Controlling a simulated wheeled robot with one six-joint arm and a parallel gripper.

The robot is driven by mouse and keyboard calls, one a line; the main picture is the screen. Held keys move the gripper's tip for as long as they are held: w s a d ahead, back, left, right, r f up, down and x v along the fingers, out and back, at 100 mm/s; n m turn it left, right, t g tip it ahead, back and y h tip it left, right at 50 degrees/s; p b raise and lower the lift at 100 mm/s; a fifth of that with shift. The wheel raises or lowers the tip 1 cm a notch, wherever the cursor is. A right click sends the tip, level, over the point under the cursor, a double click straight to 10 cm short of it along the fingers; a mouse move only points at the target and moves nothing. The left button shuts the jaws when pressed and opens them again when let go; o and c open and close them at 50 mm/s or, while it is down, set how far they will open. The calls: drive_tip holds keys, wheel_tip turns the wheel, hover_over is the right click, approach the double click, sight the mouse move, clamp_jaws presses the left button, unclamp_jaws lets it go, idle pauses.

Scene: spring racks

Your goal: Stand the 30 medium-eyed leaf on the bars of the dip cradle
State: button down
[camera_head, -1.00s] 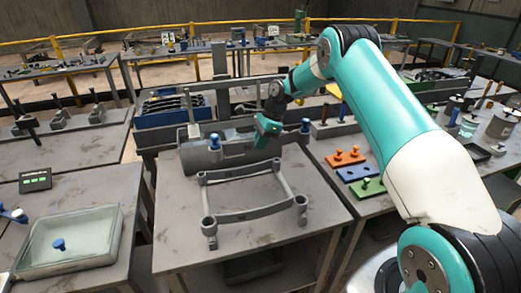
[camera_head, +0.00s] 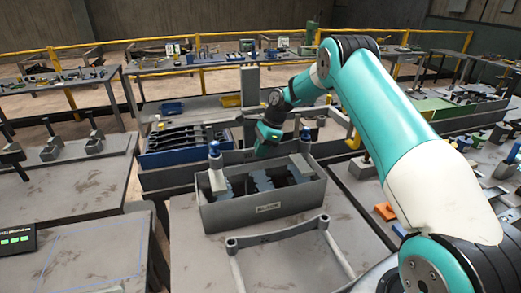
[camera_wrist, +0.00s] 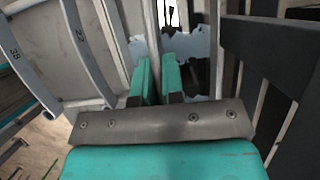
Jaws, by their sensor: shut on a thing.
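My gripper (camera_wrist: 158,78) is shut on a thin grey strip, apparently a leaf (camera_wrist: 154,28), in the wrist view; no number is readable on it. In the head view my gripper (camera_head: 268,140) is at the back edge of a grey open trough, and the held leaf cannot be made out. Several dark leaves (camera_head: 190,138) stand in a blue rack to the left. In the wrist view two curved leaves lie left of the fingers, one marked 38 (camera_wrist: 17,52). A grey frame with bars (camera_head: 275,236), which may be the dip cradle, stands in front of the trough, partly out of view.
The grey trough (camera_head: 262,211) has high walls, with dark and pale blue-grey shapes inside. Blue-topped posts rise at its left (camera_head: 215,152) and right (camera_head: 305,136). Coloured blocks (camera_head: 385,211) lie on the right-hand table.

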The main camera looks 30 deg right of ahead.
drive_tip(key=shift+w+r, duration=0.2)
drive_tip(key=shift+w, duration=0.1)
drive_tip(key=shift+a+r+p, duration=0.1)
drive_tip(key=shift+r+p, duration=0.05)
drive_tip(key=shift+p, duration=0.45)
drive_tip(key=shift+f+b, duration=1.3)
drive_tip(key=shift+f, duration=1.8)
drive_tip(key=c, duration=1.2)
unclamp_jaws()
drive_tip(key=shift+c, duration=0.2)
drive_tip(key=shift+o, duration=1)
drive_tip(key=shift+s+f, duration=0.2)
drive_tip(key=shift+f, duration=0.05)
drive_tip(key=o, duration=0.4)
drive_tip(key=shift+c, duration=0.2)
